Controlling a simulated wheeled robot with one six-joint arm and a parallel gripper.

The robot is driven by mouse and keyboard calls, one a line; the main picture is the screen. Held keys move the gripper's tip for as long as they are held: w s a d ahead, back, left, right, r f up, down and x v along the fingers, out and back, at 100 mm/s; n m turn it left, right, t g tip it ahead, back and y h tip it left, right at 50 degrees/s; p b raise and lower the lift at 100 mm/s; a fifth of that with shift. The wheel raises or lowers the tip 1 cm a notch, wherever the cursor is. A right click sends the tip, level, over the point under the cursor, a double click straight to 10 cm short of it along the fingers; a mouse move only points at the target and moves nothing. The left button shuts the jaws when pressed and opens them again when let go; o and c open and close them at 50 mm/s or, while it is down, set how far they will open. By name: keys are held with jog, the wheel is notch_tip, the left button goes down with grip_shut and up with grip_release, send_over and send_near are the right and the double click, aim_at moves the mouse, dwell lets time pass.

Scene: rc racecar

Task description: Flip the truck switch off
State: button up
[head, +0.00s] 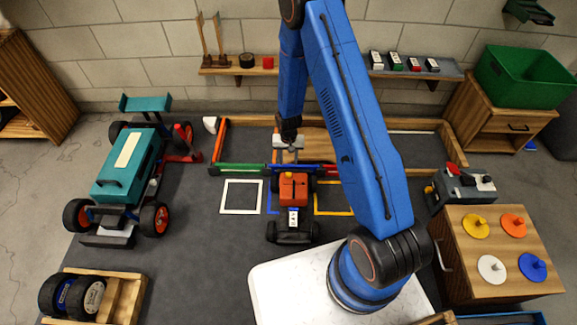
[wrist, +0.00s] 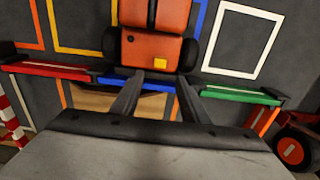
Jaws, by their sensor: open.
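The small orange truck (head: 293,187) with black wheels stands on the dark floor mat, in the middle of the head view. My gripper (head: 289,148) is just behind its orange end, on the wall side. In the wrist view the truck's orange end (wrist: 150,50) faces me, with a small dark round spot (wrist: 130,38) and a yellow patch (wrist: 160,65) on it. I cannot tell which of these is the switch. In the wrist view my gripper (wrist: 158,82) is open and empty, its fingers pointing at the lower part of that end, below the yellow patch.
Low red, blue and green bars (wrist: 235,95) run across beside the truck. A large teal car (head: 128,165) stands at left. A wooden cabinet (head: 500,255) with coloured discs stands at right. A white-topped surface (head: 275,290) is in front. White and yellow outlines (head: 241,197) mark clear mat.

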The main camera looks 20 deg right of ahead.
notch_tip(320, 180, up, 9)
jog(key=shift+f, duration=0.2)
dwell(0.6)
jog(key=s+d+r+n+t, duration=0.1)
jog(key=s+r, duration=0.2)
jog(key=r, duration=0.7)
jog(key=s+d+r, duration=0.1)
jog(key=s+r, duration=0.3)
jog(key=r, duration=0.7)
jog(key=s+d+r+n+t, duration=0.1)
jog(key=s+r, duration=0.2)
jog(key=r, duration=0.7)
jog(key=s+d+r+t, duration=0.1)
jog(key=s+r, duration=0.6)
jog(key=s, duration=0.6)
jog(key=s+d+r+n+t, duration=0.1)
jog(key=s+r, duration=0.6)
jog(key=s, duration=0.6)
jog(key=shift+d+r+n+t, duration=0.3)
jog(key=shift+t, duration=0.1)
